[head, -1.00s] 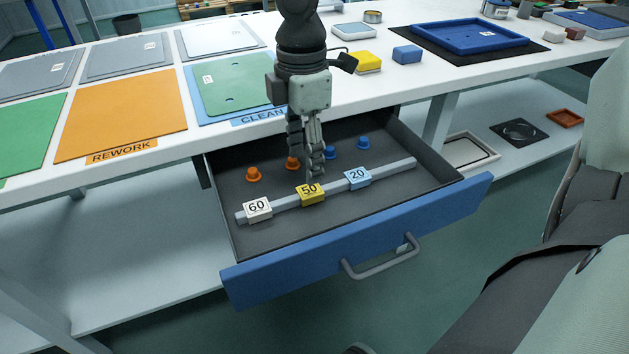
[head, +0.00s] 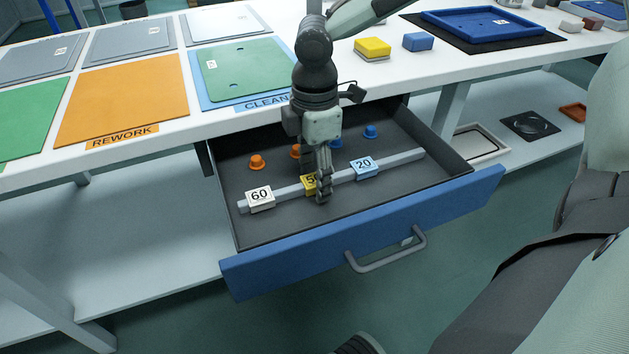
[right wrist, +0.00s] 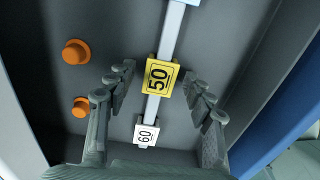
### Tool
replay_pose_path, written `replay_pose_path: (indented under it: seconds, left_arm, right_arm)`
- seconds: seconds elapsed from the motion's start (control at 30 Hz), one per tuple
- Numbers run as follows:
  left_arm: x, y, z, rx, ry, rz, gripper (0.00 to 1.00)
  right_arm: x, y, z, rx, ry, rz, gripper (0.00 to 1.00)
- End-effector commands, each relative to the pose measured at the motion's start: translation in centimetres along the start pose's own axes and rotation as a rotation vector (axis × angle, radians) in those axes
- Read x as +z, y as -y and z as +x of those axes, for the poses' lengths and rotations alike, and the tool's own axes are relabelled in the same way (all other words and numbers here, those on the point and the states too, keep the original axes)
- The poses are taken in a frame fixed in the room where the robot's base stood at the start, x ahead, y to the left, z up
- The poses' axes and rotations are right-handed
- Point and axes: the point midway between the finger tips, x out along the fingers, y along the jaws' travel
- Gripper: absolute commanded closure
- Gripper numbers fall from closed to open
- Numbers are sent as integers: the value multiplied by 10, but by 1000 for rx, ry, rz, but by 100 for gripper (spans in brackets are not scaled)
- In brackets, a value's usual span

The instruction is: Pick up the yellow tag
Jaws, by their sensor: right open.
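The yellow tag (head: 309,184) marked 50 sits on a grey rail (head: 289,190) in the open drawer, partly hidden by my right gripper (head: 319,196) in the head view. In the right wrist view the yellow tag (right wrist: 162,77) lies between the two spread fingers of the right gripper (right wrist: 160,90), with a gap on each side. The right gripper is open, points down over the tag and holds nothing. How far the fingertips are above the tag is hard to tell. My left gripper is not in view.
A white 60 tag (head: 260,198) and a blue 20 tag (head: 364,168) sit on the same rail on either side. The blue drawer front (head: 362,236) borders the near side; the worktop overhangs behind.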

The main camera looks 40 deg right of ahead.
Motion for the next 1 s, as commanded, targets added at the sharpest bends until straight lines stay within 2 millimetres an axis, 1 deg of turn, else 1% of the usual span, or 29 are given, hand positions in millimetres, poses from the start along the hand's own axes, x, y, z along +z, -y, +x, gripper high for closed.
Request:
replay_pose_path:
  seconds: [0.07, 0.33, 0.77, 0.87, 1.0]
  left_arm:
    - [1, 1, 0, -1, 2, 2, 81]
    - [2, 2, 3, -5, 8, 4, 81]
    - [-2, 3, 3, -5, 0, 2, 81]
    - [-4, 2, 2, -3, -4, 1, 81]
    - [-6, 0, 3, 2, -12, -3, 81]
  right_arm:
    - [0, 0, 0, 0, 0, 0, 49]
    - [0, 0, 0, 0, 0, 0, 82]
    - [0, 0, -4, 2, -1, -1, 83]
    - [-1, -1, -11, 2, -2, 0, 83]
    - [-1, -1, -30, 4, -2, -1, 83]
